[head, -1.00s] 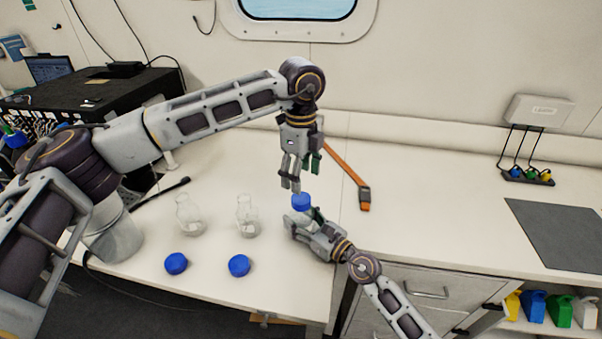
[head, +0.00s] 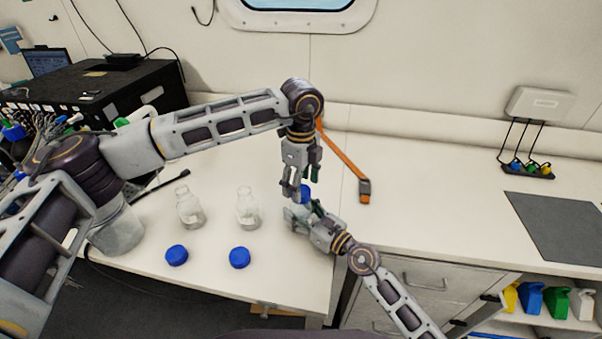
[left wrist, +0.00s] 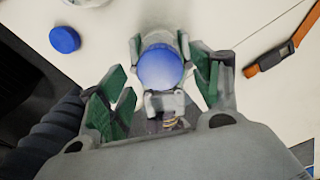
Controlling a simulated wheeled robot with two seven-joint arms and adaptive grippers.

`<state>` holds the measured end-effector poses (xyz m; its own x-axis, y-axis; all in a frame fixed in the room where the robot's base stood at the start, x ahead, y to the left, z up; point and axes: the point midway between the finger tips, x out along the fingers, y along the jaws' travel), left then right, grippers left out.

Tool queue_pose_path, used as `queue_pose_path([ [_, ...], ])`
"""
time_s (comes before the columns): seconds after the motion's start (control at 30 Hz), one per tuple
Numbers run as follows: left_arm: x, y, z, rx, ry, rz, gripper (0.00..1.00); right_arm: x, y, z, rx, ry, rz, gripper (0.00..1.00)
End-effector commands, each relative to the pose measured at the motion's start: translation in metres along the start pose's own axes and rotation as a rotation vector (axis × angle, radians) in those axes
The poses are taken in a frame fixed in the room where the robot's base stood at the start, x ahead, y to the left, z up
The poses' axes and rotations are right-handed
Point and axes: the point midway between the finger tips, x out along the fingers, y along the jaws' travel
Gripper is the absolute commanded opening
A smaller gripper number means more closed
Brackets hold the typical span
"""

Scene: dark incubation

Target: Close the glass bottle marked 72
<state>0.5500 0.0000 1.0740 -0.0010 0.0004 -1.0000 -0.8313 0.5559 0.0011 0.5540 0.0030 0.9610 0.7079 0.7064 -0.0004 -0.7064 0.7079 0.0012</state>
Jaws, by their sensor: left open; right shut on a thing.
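A blue cap (head: 305,192) sits on top of a glass bottle (left wrist: 158,39), which is mostly hidden under the cap and by the gripper. My right gripper (head: 298,216) is shut on this bottle near the counter's front edge. My left gripper (head: 301,192) points down from above and is open, its fingers at the cap's height. In the left wrist view the cap (left wrist: 161,68) lies between and beyond the green finger pads, apparently closer to the right one. No marking 72 is readable, and I cannot tell how tightly the cap sits.
Two open glass bottles (head: 189,208) (head: 248,208) stand on the counter to the left. Two loose blue caps (head: 177,255) (head: 239,258) lie in front of them. An orange strap (head: 345,160) lies behind the grippers. The counter to the right is clear up to a dark mat (head: 560,233).

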Motion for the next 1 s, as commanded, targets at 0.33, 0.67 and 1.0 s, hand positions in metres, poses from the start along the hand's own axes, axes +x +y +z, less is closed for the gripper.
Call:
queue_pose_path([
  [0.33,0.024,0.0,0.0,0.0,0.0,0.0,0.64,0.0,0.0,0.0,0.0,0.0,0.0,0.0],
  [0.67,0.025,0.0,0.0,0.0,0.0,0.0,0.63,0.0,0.0,0.0,0.0,0.0,0.0,0.0],
  [1.0,0.025,0.0,0.0,0.0,0.0,-0.001,0.19,0.0,0.0,0.0,0.0,0.0,0.0,0.0],
])
